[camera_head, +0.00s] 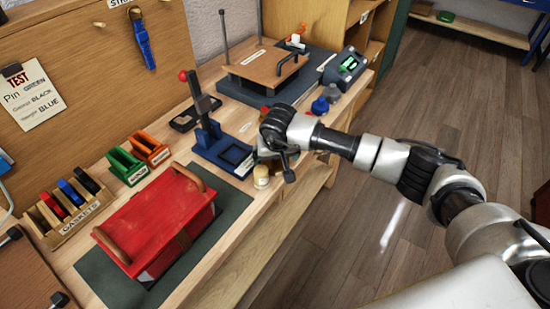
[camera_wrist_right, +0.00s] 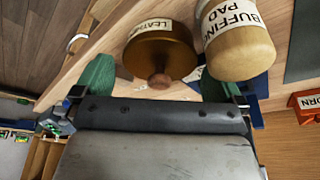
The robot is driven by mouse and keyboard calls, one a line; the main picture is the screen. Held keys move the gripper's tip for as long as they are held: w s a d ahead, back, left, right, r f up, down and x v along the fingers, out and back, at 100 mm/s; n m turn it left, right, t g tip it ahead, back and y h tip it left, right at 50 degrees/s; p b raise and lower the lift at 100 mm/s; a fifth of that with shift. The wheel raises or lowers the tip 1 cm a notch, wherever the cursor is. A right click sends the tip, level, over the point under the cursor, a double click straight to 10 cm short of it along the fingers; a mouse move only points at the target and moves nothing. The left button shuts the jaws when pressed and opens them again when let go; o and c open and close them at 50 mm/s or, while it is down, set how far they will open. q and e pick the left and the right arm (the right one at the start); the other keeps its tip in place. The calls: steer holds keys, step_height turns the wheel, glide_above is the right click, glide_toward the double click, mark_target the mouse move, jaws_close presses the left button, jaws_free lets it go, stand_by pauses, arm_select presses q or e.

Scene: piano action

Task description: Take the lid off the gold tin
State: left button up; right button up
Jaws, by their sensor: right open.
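The gold tin (camera_wrist_right: 160,58) shows in the right wrist view with a round brass-coloured lid, a brown knob (camera_wrist_right: 160,81) on top and a white label that begins "LEATH". My right gripper (camera_wrist_right: 156,82) is open, with its green fingertips on either side of the tin and its lid knob. I cannot tell whether the fingers touch the tin. In the head view my right gripper (camera_head: 277,164) is over the bench's front edge and hides the tin. My left gripper is not in view.
A cream "BUFFING PAD" jar (camera_wrist_right: 240,50) stands close beside the tin; it also shows in the head view (camera_head: 261,177). A blue press (camera_head: 222,148) stands behind, left of my gripper. A red box (camera_head: 158,222) with wooden handles sits at the front left.

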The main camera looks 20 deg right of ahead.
steer(key=shift+c, duration=0.2)
steer(key=c, duration=0.8)
steer(key=shift+o, duration=0.2)
steer(key=shift+r, duration=0.1)
